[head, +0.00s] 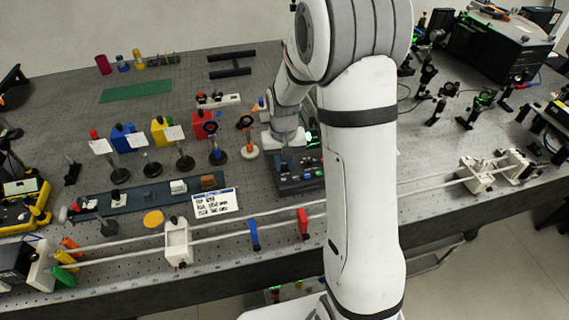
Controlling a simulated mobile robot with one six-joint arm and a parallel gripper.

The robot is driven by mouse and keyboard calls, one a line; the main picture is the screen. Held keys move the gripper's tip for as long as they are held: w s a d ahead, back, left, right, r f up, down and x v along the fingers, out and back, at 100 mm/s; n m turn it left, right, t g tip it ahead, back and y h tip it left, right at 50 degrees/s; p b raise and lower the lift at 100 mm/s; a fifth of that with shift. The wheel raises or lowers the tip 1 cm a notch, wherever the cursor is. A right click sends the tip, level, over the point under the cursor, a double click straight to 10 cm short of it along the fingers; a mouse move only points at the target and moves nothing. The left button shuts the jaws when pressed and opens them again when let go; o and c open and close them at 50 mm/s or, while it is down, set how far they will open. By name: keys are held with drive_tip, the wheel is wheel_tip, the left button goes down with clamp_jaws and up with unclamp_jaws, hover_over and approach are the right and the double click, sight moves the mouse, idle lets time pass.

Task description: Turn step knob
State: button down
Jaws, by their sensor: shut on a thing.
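A dark control box (301,184) stands on the bench just left of my upright arm link, with a small green-lit patch near its back. My gripper (285,162) points down over the back left part of this box. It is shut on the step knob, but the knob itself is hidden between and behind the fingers. The knob's markings and angle are too small to tell.
A white printed card (215,203) lies left of the box. Two long rails with a white carriage (178,242), a blue clamp (253,234) and a red clamp (302,222) run along the front. Posts with optics (218,150) stand to the left. My arm hides the bench behind it.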

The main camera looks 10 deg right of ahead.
sight(284, 165)
idle(0.6)
drive_tip(key=c, duration=1.3)
unclamp_jaws()
wheel_tip(284, 165, up, 7)
drive_tip(key=shift+r+b, duration=0.15)
drive_tip(key=shift+b, duration=0.5)
drive_tip(key=shift+r, duration=0.25)
